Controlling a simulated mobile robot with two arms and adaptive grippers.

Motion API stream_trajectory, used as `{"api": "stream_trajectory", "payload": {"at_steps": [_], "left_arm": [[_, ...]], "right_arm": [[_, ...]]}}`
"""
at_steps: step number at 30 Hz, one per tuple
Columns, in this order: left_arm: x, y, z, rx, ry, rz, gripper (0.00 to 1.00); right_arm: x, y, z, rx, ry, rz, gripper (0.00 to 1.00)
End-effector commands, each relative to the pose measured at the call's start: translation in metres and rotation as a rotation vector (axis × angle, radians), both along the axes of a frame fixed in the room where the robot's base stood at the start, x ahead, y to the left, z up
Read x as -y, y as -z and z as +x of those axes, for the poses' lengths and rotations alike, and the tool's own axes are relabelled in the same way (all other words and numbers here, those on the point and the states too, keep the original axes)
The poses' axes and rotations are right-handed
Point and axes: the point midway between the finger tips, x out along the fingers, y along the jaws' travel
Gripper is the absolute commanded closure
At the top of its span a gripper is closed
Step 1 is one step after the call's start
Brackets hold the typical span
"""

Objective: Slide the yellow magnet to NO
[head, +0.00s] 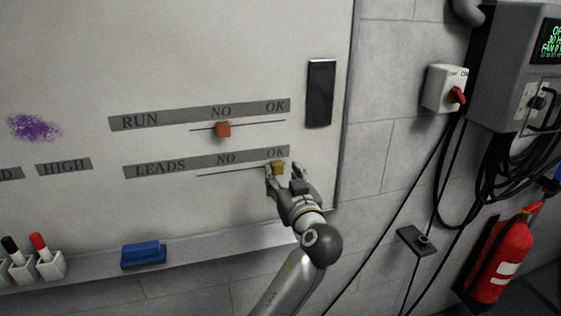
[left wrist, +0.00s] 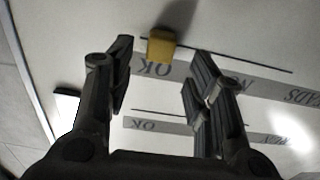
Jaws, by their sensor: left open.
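The yellow magnet (head: 278,167) sits on the line under OK in the LEADS row of the whiteboard (head: 200,60). The NO label (head: 226,158) of that row is to its left, with the line (head: 230,172) running below it. My left gripper (head: 284,172) is open at the magnet. In the left wrist view the magnet (left wrist: 162,44) shows between and just beyond the open fingers (left wrist: 160,85). I cannot tell whether a finger touches it. My right gripper is in neither view.
An orange magnet (head: 223,130) sits on the RUN row's line below NO, just above the LEADS row. A black strip (head: 320,93) is at the board's right. The ledge below holds a blue eraser (head: 143,255) and markers (head: 40,247). A fire extinguisher (head: 499,261) stands at the right.

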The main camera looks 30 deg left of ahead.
Motion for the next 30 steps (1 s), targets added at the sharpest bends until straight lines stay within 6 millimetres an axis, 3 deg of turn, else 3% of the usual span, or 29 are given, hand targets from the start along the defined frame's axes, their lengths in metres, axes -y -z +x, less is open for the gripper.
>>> {"api": "stream_trajectory", "payload": {"at_steps": [1,7,19,30], "left_arm": [[-0.008,-0.004,0.006,-0.003,-0.002,0.004,0.52],[-0.027,-0.002,0.023,-0.001,0.0,0.002,0.52],[-0.034,0.001,0.029,-0.001,0.001,-0.001,0.52],[-0.033,0.001,0.029,-0.001,0.001,-0.001,0.98]], "right_arm": [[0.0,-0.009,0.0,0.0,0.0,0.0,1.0],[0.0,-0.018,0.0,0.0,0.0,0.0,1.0],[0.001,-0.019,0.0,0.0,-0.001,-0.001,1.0],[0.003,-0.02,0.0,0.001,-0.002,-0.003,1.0]]}}
